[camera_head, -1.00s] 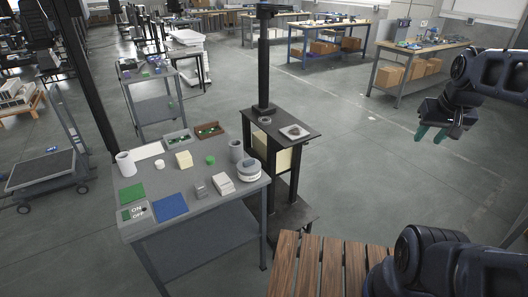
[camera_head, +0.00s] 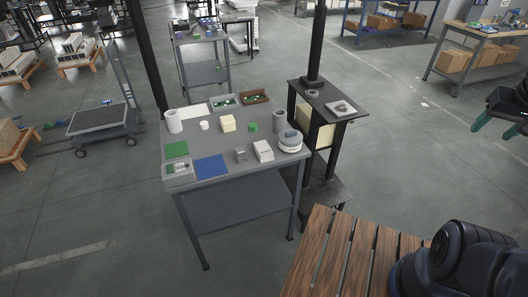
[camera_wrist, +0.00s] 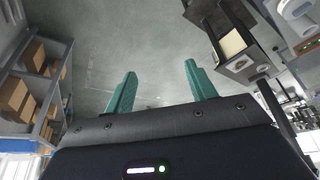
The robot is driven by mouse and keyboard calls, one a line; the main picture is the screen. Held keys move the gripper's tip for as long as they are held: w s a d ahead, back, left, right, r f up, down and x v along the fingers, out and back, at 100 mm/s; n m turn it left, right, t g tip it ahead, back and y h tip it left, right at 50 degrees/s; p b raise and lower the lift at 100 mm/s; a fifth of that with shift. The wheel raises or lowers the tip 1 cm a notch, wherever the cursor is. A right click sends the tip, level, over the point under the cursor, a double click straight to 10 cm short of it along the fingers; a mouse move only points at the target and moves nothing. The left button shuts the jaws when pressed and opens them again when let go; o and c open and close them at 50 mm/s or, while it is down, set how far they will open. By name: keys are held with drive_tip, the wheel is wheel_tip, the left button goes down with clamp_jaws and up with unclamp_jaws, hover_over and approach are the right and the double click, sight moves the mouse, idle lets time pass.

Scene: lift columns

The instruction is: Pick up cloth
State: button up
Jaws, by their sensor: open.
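A blue flat square (camera_head: 211,166) and a green flat square (camera_head: 177,149) lie on the near left part of the grey workbench (camera_head: 228,182); either may be cloth, but I cannot tell the material. A pale square piece with a dark patch (camera_head: 340,107) lies on the black stand (camera_head: 318,93) to the right of the bench. My gripper (camera_head: 496,127) is at the right edge of the head view, well away from these things. In the wrist view its green fingers (camera_wrist: 160,84) are apart with only floor between them.
The bench also holds a white cylinder (camera_head: 173,121), a yellowish block (camera_head: 228,123), a round white device (camera_head: 290,141) and small trays. A wooden slatted surface (camera_head: 335,255) is close in front. A platform cart (camera_head: 103,120) stands left. Open floor lies between the stand and my gripper.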

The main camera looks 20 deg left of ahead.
drive_tip(key=o, duration=0.6)
